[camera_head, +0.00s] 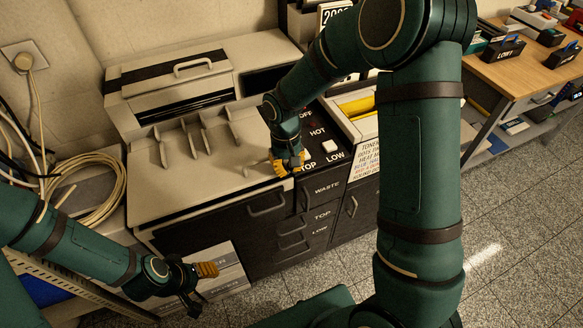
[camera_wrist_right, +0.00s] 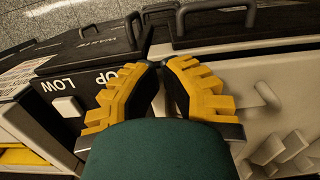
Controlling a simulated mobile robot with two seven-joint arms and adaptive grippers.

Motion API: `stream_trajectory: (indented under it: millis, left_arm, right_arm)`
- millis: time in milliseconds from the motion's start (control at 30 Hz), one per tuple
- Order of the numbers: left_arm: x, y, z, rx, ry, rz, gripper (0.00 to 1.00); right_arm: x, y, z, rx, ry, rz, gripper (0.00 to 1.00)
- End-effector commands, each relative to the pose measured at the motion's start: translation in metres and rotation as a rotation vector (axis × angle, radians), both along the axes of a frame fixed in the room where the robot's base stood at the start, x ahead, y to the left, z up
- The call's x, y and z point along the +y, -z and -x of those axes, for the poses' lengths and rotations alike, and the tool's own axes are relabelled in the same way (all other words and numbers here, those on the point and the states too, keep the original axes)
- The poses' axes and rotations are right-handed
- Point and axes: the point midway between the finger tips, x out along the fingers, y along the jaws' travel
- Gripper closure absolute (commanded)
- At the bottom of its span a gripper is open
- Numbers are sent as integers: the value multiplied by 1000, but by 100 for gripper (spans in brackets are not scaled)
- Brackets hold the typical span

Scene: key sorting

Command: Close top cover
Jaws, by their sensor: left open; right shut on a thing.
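The beige machine (camera_head: 165,190) stands against the wall. Its flat deck has several upright fins (camera_head: 190,135), and a raised beige section with a handle (camera_head: 193,66) is behind. I cannot tell which panel is the top cover. My right gripper (camera_head: 289,163) is down at the deck's right edge, beside the black panel (camera_head: 318,125). In the right wrist view its yellow fingers (camera_wrist_right: 161,68) are drawn together beside the "TOP" marking; what they hold is hidden. My left gripper (camera_head: 203,284) is open and empty, low in front of the machine.
A white switch (camera_head: 329,146) sits by "LOW" on the black panel. Dark drawers with handles (camera_head: 292,222) are below. A white box (camera_head: 222,258) is near my left gripper. Coiled cables (camera_head: 95,185) hang left. A wooden table (camera_head: 530,70) is at right; speckled floor between is clear.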

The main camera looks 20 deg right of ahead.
Motion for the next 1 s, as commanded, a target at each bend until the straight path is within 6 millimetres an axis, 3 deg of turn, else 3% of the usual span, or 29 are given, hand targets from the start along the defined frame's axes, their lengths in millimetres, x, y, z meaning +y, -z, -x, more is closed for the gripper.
stream_trajectory:
  millis: [333,1000]
  left_arm:
    - [0,12,-3,-7,-2,-1,46]
    - [0,13,-3,-8,-2,-1,46]
  right_arm:
    - [0,23,-3,0,1,0,100]
    - [0,26,-4,0,0,0,100]
